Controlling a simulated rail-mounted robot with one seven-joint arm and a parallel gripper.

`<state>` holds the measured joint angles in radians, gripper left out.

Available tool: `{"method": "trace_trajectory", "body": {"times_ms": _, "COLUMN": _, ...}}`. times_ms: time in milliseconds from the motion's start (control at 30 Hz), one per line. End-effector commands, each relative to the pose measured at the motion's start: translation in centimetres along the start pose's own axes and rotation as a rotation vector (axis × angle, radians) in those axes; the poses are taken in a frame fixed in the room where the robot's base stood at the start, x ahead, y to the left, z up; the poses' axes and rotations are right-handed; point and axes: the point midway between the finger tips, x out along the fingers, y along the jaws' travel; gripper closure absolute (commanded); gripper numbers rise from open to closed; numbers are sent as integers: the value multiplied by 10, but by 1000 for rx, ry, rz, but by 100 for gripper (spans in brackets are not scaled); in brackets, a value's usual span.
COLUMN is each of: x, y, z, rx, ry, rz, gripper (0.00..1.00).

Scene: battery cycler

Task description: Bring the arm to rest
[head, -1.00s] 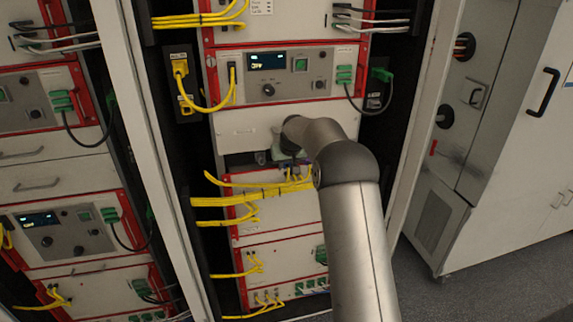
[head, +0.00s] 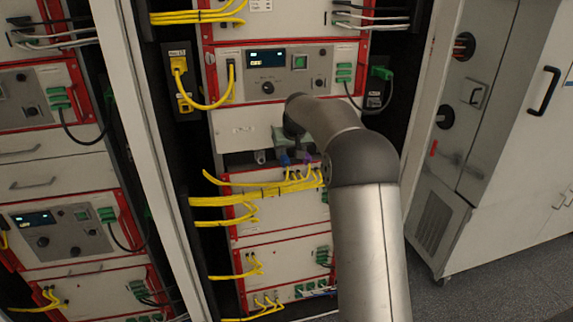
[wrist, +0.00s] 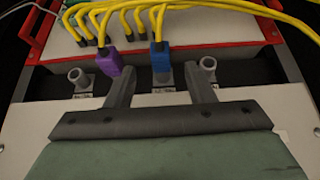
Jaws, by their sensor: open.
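My gripper (wrist: 163,86) is open in the wrist view, its two dark fingers spread apart with nothing held between them. Beyond the fingers, a blue connector (wrist: 160,58) and a purple connector (wrist: 111,63) sit at the row of ports, each with a yellow cable. The blue one appears between the fingers and the purple one beside the left finger; exact clearance is hard to tell. In the head view, my arm (head: 365,240) reaches up to the middle of the rack, and its links partly hide my gripper.
Bare grey ports (wrist: 78,80) flank the connectors. Yellow cables (head: 255,195) run below my wrist. A cycler unit with a lit display (head: 267,58) and a green-plugged cable (head: 381,73) is above. A white cabinet (head: 500,130) stands right, with open floor (head: 500,265) before it.

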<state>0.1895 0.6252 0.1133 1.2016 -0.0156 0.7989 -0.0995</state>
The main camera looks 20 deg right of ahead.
Motion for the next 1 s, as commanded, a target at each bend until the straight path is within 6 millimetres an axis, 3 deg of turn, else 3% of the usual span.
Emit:
{"method": "trace_trajectory", "body": {"times_ms": 300, "x": -72, "y": 0, "z": 1, "rx": -1, "ry": 2, "rz": 1, "gripper": 51}}
{"method": "trace_trajectory", "body": {"times_ms": 567, "x": -98, "y": -1, "z": 3, "rx": -1, "ry": -3, "rz": 0, "gripper": 51}}
{"method": "trace_trajectory", "body": {"times_ms": 667, "x": -108, "y": -10, "z": 20, "rx": -6, "ry": -27, "rz": 0, "gripper": 51}}
{"method": "trace_trajectory", "body": {"times_ms": 767, "x": -122, "y": -26, "z": 61, "rx": -14, "ry": -77, "rz": 0, "gripper": 51}}
{"method": "trace_trajectory", "body": {"times_ms": 867, "x": -140, "y": -42, "z": 125, "rx": -20, "ry": -146, "rz": 3, "gripper": 51}}
{"method": "trace_trajectory", "body": {"times_ms": 1000, "x": -159, "y": -58, "z": 230, "rx": -19, "ry": -249, "rz": 5, "gripper": 51}}
